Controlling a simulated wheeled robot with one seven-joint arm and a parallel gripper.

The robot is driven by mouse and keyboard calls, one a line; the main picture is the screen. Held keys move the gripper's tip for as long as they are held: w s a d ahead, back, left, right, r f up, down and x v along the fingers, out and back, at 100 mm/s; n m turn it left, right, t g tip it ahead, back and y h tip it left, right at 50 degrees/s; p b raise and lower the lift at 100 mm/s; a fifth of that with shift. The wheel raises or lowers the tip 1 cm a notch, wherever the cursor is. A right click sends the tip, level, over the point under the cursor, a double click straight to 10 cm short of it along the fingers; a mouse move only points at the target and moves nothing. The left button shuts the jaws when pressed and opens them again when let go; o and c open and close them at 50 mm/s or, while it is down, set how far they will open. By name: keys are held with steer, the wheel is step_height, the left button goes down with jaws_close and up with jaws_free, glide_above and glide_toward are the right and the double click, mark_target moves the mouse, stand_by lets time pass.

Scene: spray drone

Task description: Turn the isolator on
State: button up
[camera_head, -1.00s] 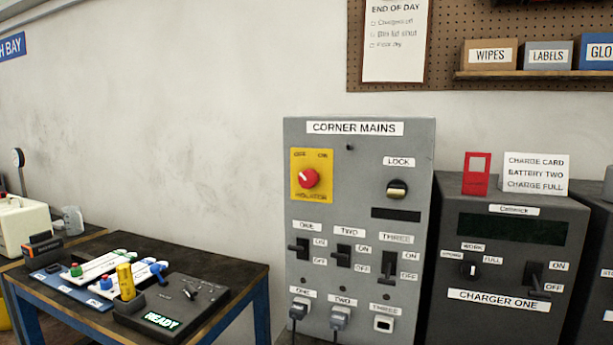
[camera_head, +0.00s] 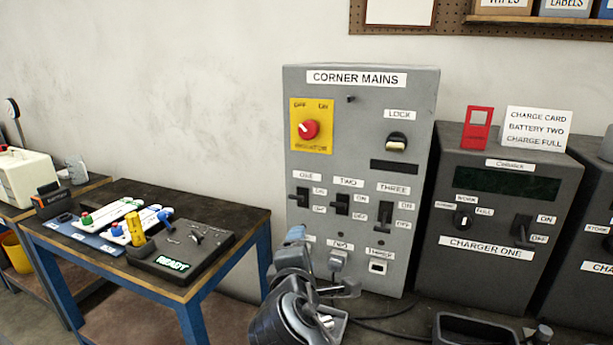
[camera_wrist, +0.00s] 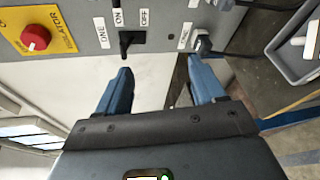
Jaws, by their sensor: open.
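The isolator is a red round knob (camera_head: 309,129) on a yellow plate (camera_head: 325,145), at the upper left of the grey CORNER MAINS panel (camera_head: 350,101). Its white mark points up and left, towards the left-hand label, which looks like OFF. The knob also shows at the upper left of the wrist view (camera_wrist: 35,38). My gripper (camera_head: 297,238) is low in front of the panel, well below the knob. In the wrist view my gripper (camera_wrist: 160,76) has its blue fingers wide apart with nothing between them, facing the lower part of the panel.
Black switches ONE (camera_head: 300,198), TWO (camera_head: 342,204) and THREE (camera_head: 385,215) sit below the knob, with plugs and cables under them. A LOCK knob (camera_head: 397,142) is to the right. CHARGER ONE (camera_head: 483,270) stands beside the panel. A dark table (camera_head: 255,220) with devices is at left.

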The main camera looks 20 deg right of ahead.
mark_target(308, 131)
steer(key=w+r+h+p, duration=0.1)
steer(key=w+r+h, duration=0.25)
steer(key=r, duration=0.65)
steer(key=w+r+h, duration=0.2)
steer(key=w+r, duration=0.2)
steer(key=r, duration=0.6)
steer(key=shift+g, duration=0.4)
steer(key=shift+d+p+x, duration=0.2)
steer(key=shift+p+x, duration=0.75)
steer(key=shift+x, duration=2.9)
steer(key=shift+s+f, duration=0.1)
steer(key=shift+s, duration=0.1)
steer(key=c, duration=1.1)
